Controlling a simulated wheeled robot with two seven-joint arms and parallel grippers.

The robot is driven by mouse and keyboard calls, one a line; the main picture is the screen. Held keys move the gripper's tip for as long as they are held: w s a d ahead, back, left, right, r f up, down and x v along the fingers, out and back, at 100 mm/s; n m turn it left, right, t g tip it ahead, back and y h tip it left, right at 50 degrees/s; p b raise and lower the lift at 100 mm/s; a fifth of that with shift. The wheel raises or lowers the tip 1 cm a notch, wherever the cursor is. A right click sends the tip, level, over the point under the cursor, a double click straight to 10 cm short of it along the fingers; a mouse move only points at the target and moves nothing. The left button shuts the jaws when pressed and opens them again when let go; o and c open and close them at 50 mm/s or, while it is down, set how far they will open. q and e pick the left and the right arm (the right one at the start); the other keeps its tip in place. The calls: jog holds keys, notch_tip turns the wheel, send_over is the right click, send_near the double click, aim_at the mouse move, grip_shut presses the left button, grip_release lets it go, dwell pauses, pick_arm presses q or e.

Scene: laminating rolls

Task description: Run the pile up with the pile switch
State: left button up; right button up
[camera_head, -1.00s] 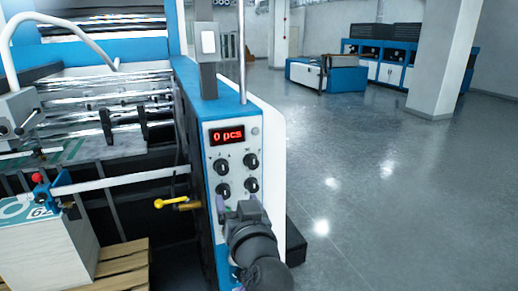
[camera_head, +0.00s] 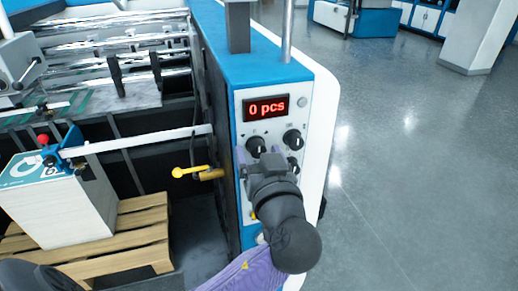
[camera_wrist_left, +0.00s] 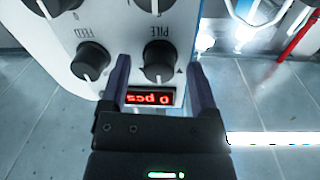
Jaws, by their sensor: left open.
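The black pile switch (camera_head: 256,145) is a round knob below the red "0 pcs" display on the machine's control panel. It also shows in the left wrist view (camera_wrist_left: 159,62), upside down beside its PILE label, with its white pointer mark toward the display. My left gripper (camera_head: 258,151) is open in front of it, with its purple fingers on either side. In the wrist view the fingers (camera_wrist_left: 159,72) flank the knob with gaps; contact is not visible. The white pile (camera_head: 70,208) stands on a wooden pallet (camera_head: 150,225). My right gripper is not in view.
The feed knob (camera_wrist_left: 90,62) is beside the pile switch, and another knob (camera_head: 294,168) is partly hidden by my gripper. A yellow-handled valve (camera_head: 195,173) sticks out left of the panel. Open grey floor (camera_head: 420,160) lies to the right.

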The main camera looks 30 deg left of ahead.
pick_arm(q)
jog(key=shift+c, duration=0.7)
grip_shut()
